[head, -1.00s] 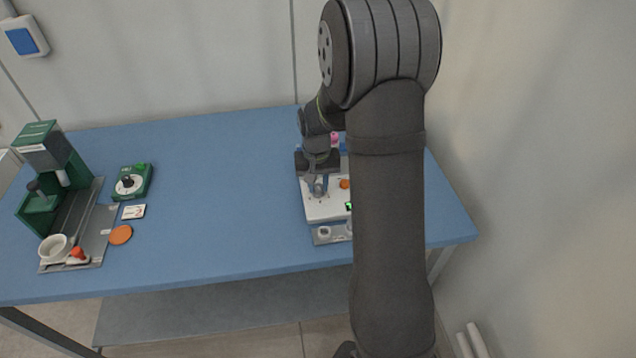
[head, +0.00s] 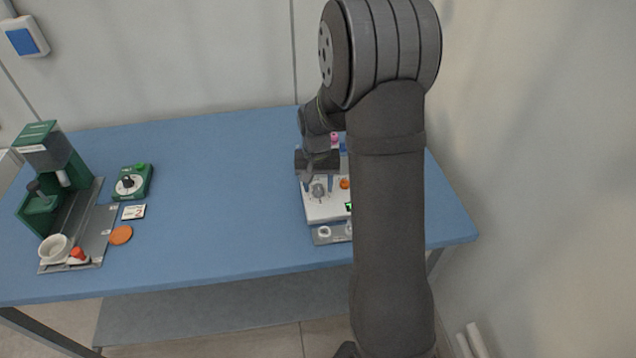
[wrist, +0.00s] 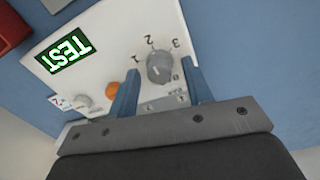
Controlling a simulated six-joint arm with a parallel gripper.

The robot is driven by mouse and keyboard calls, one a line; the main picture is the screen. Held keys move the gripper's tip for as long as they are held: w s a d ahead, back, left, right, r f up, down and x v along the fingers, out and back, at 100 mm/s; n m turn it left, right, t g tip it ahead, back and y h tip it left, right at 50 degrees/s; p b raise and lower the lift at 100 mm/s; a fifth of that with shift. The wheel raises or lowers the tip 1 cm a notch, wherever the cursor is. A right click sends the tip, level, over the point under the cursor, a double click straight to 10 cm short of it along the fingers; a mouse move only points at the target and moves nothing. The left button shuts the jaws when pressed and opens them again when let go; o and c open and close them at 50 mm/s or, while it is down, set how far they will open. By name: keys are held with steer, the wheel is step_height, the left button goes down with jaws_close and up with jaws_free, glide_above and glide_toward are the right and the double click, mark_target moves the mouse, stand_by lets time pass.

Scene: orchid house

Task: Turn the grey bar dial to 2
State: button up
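The grey bar dial (wrist: 160,68) is on the white panel of a device (wrist: 110,45), with printed numbers 1, 2 and 3 around it. Its bar appears to lie roughly toward the 2, but I cannot read the exact pointer end. In the head view the dial (head: 318,191) sits on the left part of the panel. My gripper (wrist: 162,72) is open, with one blue finger on each side of the dial and gaps visible. In the head view my gripper (head: 318,183) is above and just behind the dial.
The blue table's middle is clear.

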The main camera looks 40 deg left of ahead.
mark_target(316, 186)
step_height(316, 186, up, 17)
steer(key=shift+s+a+r, duration=0.15)
steer(key=shift+r, duration=0.05)
stand_by(0.4)
steer(key=shift+f, duration=0.15)
stand_by(0.4)
steer(key=f, duration=1.7)
steer(key=shift+d+f, duration=0.1)
steer(key=shift+d, duration=0.1)
